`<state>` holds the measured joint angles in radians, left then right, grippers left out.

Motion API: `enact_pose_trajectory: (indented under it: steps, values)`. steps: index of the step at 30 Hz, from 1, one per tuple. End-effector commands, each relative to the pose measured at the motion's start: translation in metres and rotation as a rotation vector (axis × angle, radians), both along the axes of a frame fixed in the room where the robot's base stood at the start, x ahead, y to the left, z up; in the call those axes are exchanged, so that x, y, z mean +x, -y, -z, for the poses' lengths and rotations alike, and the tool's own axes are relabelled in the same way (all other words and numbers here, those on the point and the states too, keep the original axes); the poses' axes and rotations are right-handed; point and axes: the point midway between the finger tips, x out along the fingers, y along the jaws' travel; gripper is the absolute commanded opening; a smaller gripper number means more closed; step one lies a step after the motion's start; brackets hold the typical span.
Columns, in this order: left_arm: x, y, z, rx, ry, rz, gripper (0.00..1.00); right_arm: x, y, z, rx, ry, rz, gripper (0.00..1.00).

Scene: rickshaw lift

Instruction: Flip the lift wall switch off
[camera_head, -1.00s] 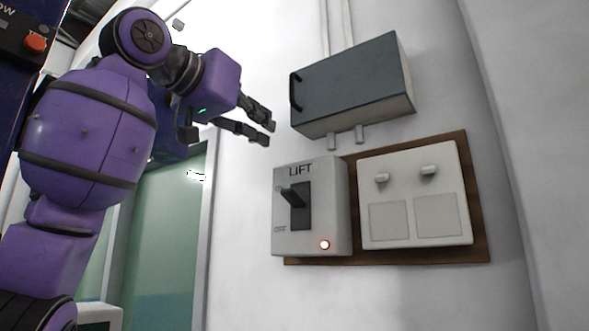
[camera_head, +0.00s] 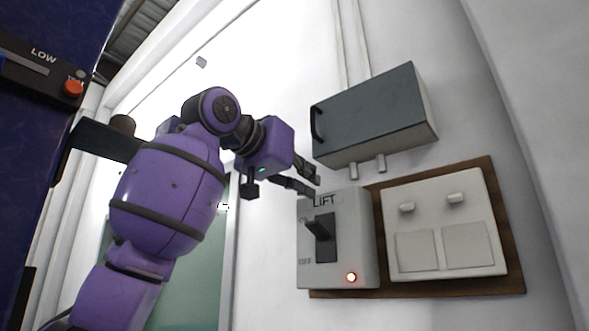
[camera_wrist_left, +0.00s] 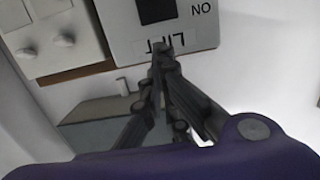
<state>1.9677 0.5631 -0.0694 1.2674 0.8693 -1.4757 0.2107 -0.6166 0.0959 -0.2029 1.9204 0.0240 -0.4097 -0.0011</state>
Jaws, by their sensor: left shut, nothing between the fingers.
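The lift switch box (camera_head: 345,262) is a pale box marked LIFT on the wall, with a black lever (camera_head: 318,229) in a dark slot. The lever sticks out at the upper part of the slot, by the ON side, and a red lamp (camera_head: 351,277) glows below it. My left gripper (camera_head: 316,187) is just above the box's top left, its fingers pointing right; it is shut and empty. In the left wrist view the box (camera_wrist_left: 200,36) appears upside down, with the fingertips (camera_wrist_left: 162,50) over the LIFT lettering. My right gripper is not in view.
A dark grey box (camera_head: 370,115) with a handle is mounted above the switch. A pale double switch panel (camera_head: 445,222) sits to its right on a wooden board (camera_head: 508,235). A door frame (camera_head: 230,250) stands to the left.

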Motion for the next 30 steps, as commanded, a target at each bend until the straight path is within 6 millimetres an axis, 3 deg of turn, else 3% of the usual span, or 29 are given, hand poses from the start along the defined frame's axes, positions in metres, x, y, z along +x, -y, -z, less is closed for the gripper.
enact_pose_trajectory:
  steps: [5,15,30]
  values:
    - [0.021,0.015,0.005,0.0,0.0,-0.001,0.0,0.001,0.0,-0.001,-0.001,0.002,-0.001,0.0]
    - [0.008,0.005,0.034,0.0,0.002,0.0,0.0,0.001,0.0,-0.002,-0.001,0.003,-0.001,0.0]
    - [0.006,0.004,0.039,-0.002,0.002,0.0,0.0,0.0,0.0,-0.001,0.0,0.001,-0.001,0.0]
